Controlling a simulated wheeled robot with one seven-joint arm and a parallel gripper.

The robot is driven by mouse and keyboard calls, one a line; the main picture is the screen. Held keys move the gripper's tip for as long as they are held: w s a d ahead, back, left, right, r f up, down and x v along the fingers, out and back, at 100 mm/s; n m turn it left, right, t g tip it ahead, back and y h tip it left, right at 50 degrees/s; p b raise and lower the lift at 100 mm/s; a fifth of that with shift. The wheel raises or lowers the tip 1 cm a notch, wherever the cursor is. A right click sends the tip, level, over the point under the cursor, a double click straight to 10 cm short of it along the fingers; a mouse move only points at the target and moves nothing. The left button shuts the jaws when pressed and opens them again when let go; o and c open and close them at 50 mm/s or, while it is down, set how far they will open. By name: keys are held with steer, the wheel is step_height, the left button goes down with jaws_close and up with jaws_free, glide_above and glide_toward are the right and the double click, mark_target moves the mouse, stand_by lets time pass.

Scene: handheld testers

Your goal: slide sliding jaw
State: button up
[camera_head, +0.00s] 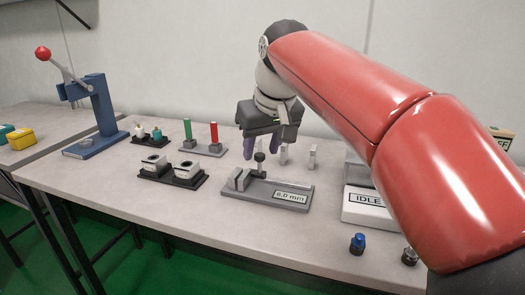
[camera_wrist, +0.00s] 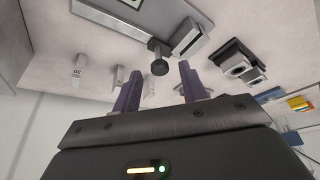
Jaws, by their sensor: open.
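A grey measuring fixture (camera_head: 262,201) with a "6.0 mm" display lies on the table. Upright grey jaw blocks (camera_head: 239,179) stand at its left end, and they also show in the wrist view (camera_wrist: 189,37). A dark round knob on a short post (camera_head: 260,157) rises beside them; I cannot tell clearly which block it belongs to. My gripper (camera_head: 266,148) is open above and behind the fixture, with purple fingers pointing down. In the wrist view, the knob (camera_wrist: 159,66) shows between and beyond the fingertips (camera_wrist: 158,74), with nothing held.
A black tray with two white sockets (camera_head: 172,173) sits left of the fixture. Behind it stand green and red pegs (camera_head: 203,147). Small white blocks (camera_head: 313,157) stand behind the fixture. An "IDLE" box (camera_head: 367,208) is at right, partly behind my arm. A blue lever press (camera_head: 95,120) stands far left.

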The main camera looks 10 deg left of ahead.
steer(key=shift+w+f, duration=0.1)
steer(key=shift+f, duration=0.25)
jaws_close()
steer(key=shift+d, duration=1.4)
jaws_free()
